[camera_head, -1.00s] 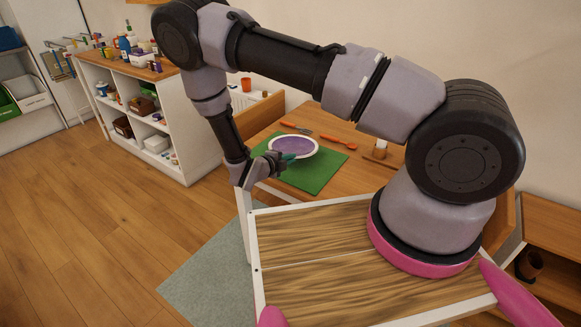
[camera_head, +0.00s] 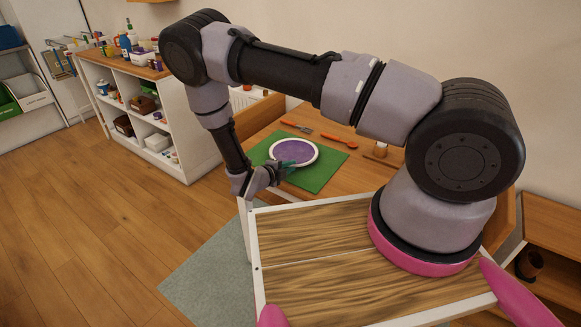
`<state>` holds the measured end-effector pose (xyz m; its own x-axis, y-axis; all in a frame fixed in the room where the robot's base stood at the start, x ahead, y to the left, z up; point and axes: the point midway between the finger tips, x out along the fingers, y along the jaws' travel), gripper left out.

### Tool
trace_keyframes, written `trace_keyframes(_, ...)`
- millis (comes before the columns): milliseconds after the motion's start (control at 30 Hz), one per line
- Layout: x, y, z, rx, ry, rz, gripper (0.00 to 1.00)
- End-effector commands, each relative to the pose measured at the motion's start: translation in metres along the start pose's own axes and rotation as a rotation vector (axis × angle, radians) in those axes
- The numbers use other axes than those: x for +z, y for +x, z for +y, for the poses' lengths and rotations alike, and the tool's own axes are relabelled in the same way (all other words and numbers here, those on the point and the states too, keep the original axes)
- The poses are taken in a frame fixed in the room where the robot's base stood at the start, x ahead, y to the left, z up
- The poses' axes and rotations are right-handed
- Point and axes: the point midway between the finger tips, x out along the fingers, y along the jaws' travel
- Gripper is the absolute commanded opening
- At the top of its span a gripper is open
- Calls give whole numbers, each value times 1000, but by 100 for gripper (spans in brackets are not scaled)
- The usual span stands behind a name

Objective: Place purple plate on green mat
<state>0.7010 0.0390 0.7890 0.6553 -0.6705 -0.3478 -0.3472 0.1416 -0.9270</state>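The purple plate (camera_head: 297,151) has a pale rim and lies over the green mat (camera_head: 318,178) on the wooden table, looking nearly flat. Whether its whole underside touches the mat is hard to tell. My gripper (camera_head: 286,164) is at the plate's front-left rim, coming in from the left, and its teal fingertips overlap the rim. The fingers are too small here to show whether they are closed on the rim or apart. Part of the rim is hidden behind them.
A fork (camera_head: 297,127) and an orange-red spoon (camera_head: 341,141) lie behind the mat. A small jar (camera_head: 380,149) stands to the right. A chair back (camera_head: 262,116) is at the table's left side. A white shelf unit (camera_head: 150,118) stands further left, with open wooden floor before it.

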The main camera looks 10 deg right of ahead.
Motion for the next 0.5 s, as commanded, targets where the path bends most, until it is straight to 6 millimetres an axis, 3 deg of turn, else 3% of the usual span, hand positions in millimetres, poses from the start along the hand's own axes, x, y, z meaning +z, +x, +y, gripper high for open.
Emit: trace_keyframes(500, 1, -98, 0, 0, 0, -4, 17)
